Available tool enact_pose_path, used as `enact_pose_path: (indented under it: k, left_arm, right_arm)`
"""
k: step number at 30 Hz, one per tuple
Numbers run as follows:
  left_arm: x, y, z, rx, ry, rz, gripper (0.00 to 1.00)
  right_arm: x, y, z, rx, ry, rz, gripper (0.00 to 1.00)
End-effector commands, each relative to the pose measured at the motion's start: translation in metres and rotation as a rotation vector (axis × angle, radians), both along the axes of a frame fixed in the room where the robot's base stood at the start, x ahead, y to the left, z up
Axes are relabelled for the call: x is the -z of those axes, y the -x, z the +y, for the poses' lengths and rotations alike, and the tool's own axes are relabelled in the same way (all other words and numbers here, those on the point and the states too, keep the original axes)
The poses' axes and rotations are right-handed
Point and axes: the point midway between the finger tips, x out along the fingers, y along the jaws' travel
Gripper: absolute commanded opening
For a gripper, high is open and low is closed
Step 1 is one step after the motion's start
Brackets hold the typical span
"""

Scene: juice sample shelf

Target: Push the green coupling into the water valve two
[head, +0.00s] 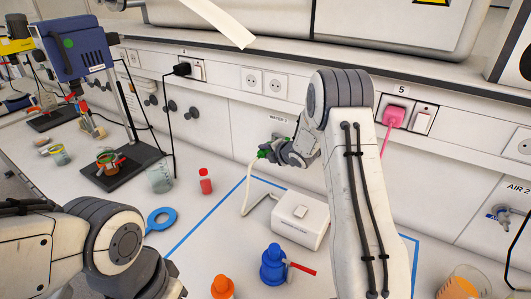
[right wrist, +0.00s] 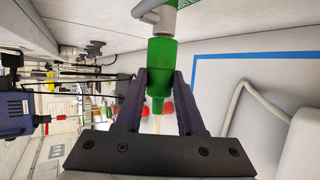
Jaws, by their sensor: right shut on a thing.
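The green coupling (right wrist: 160,68) is between the two dark fingers of my right gripper (right wrist: 160,86), which is shut on it. Its wide end is at the grey nozzle of the water valve (right wrist: 158,18) and looks in line with it. The two seem to touch; I cannot tell how far the nozzle goes in. In the head view my right gripper (head: 274,152) is at the wall under a water label, and the coupling (head: 263,154) shows beside it, partly hidden. My left arm shows at the lower left; its gripper is out of view.
A white hose (head: 248,190) runs from the coupling down to a white box (head: 300,220) inside a blue taped outline. A blue bottle (head: 272,265), an orange-capped bottle (head: 222,288) and a red-capped bottle (head: 205,183) stand on the bench. A blue ring (head: 160,219) lies at left.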

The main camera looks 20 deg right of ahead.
Motion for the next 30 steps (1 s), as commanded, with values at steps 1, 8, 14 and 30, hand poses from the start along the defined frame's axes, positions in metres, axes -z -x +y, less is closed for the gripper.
enact_pose_path:
  k: [1, 8, 14, 30]
  left_arm:
    - [-0.001, 0.0, 0.0, 0.0, 0.0, 0.0, 0.5]
    - [0.0, 0.0, 0.0, 0.0, 0.0, 0.0, 0.5]
    - [0.0, 0.0, 0.0, 0.0, 0.0, 0.0, 0.5]
    - [0.022, 0.0, 0.0, -0.003, 0.0, 0.0, 0.5]
  right_arm:
    - [0.0, -0.001, -0.001, 0.001, 0.0, 0.0, 0.0]
    - [0.0, -0.001, -0.001, 0.001, 0.0, 0.0, 0.57]
    - [0.0, -0.001, -0.001, 0.001, 0.0, 0.0, 0.73]
    - [-0.024, 0.043, -0.01, 0.003, 0.002, -0.002, 0.73]
